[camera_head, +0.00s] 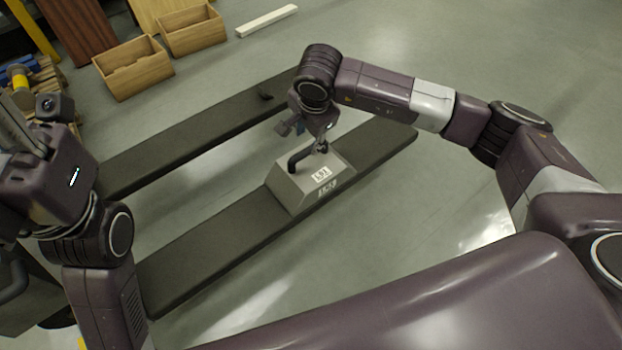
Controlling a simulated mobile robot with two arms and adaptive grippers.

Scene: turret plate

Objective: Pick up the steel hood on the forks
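The steel hood (299,192) is a grey block with sloping sides, a black bar handle on top and a white printed label on its face. It sits upright on the nearer dark fork (215,247). My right gripper (322,146) points down at the far right end of the handle. Its fingers overlap the handle, and I cannot tell whether they are closed on it. My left gripper (22,125) is at the left edge, well away from the hood, and its fingers are too dark and cut off to read.
A second dark fork (190,140) runs parallel behind, with a gap of bare floor between. Two wooden boxes (134,70) (193,30) stand beyond it at upper left. A white bar (267,20) lies on the floor. The floor at upper right is clear.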

